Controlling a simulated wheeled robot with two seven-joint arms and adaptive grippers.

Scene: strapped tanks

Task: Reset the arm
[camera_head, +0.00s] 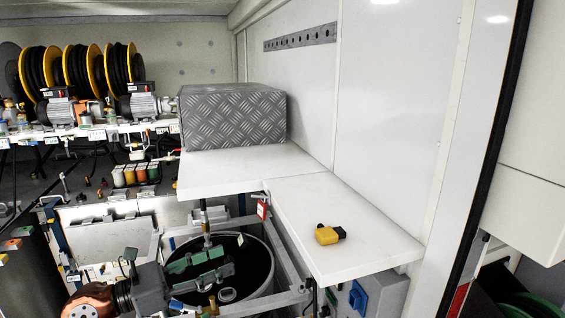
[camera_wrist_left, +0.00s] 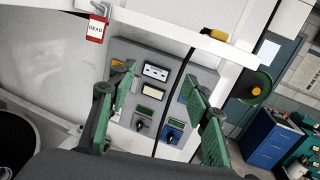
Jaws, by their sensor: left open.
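My left gripper (camera_head: 207,268) reaches in from the lower left of the head view, over the open mouth of a round black tank (camera_head: 262,265). Its two green-padded fingers stand apart with nothing between them. In the left wrist view the fingers of the left gripper (camera_wrist_left: 160,80) are also spread, in front of a grey control panel (camera_wrist_left: 154,92) with knobs and displays. I cannot tell how far the fingers are from the panel. My right gripper is in neither view.
A white L-shaped shelf (camera_head: 350,215) lies right of the gripper, with a small yellow and black object (camera_head: 327,235) on it. A grey chequer-plate box (camera_head: 232,118) stands behind. A red tag (camera_head: 262,209) hangs at the shelf edge. Metal frame bars (camera_head: 285,255) surround the tank.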

